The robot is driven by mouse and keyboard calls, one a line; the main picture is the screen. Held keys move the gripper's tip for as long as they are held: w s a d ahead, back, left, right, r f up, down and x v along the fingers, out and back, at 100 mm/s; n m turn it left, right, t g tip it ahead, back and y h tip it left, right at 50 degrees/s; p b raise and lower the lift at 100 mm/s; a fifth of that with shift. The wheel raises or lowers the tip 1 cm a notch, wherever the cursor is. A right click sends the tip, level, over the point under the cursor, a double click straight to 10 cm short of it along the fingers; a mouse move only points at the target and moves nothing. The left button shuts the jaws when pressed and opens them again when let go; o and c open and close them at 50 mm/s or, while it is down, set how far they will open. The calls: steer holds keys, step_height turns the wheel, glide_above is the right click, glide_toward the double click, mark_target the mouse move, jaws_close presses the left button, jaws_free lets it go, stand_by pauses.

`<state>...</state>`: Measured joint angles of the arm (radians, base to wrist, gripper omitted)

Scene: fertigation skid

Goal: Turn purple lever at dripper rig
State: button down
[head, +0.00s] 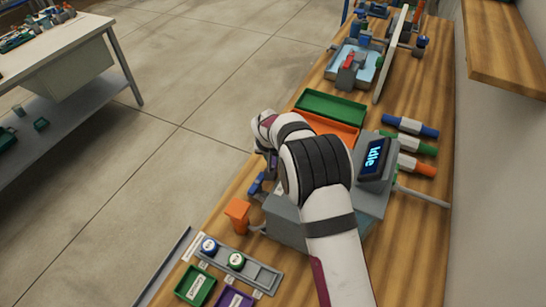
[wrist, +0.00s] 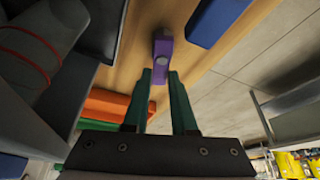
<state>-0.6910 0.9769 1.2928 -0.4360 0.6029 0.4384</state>
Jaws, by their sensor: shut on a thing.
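The purple lever (wrist: 162,46) is in the wrist view, standing at the tips of my gripper (wrist: 161,76). The two green fingers are close on either side of the lever's lower end, and the gripper is shut on it. In the head view my arm covers the gripper and the purple lever, so neither can be made out there. The grey rig body (head: 285,224) shows under my arm, with a display (head: 374,160) reading "Idle".
A blue block (wrist: 214,20) is close beside the lever. An orange lever (head: 237,212) sits at the rig's front left. A green tray (head: 330,107) and an orange tray (head: 334,127) lie behind. Blue, green and orange-ended cylinders (head: 410,145) lie right of the display.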

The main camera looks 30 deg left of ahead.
steer(key=m, duration=0.1)
steer(key=m+h, duration=0.1)
steer(key=m, duration=0.1)
steer(key=shift+d+m, duration=0.25)
steer(key=shift+m, duration=0.15)
steer(key=c, duration=0.7)
jaws_free()
steer(key=v, duration=1.5)
steer(key=shift+s+a+r, duration=0.3)
